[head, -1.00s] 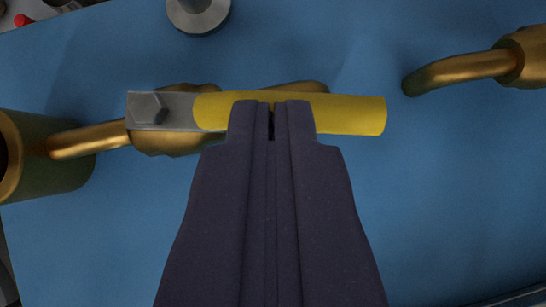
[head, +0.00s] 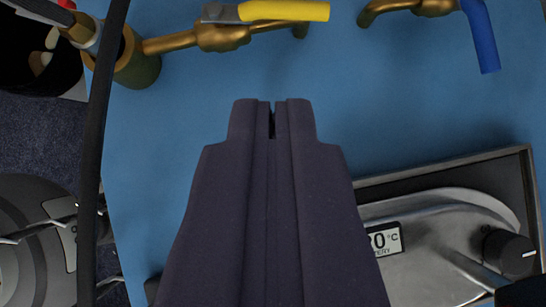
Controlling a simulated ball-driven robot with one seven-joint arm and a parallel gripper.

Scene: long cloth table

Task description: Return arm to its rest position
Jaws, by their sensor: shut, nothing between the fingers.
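My gripper (head: 271,112) is shut and empty in the middle of the head view. It is over the blue cloth (head: 160,205) and apart from the taps. A brass tap with a yellow handle (head: 285,11) is at the top, beyond my fingertips. The handle points right, and its tip is close to the top edge of the picture. My gripper hides part of the cloth below it.
A second brass tap with a blue handle (head: 481,35) is at the top right. A metal device with a temperature display (head: 384,240) and a black knob (head: 509,252) is at the lower right. A black cable (head: 97,130) runs down the left. Grey round equipment (head: 30,230) is at the lower left.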

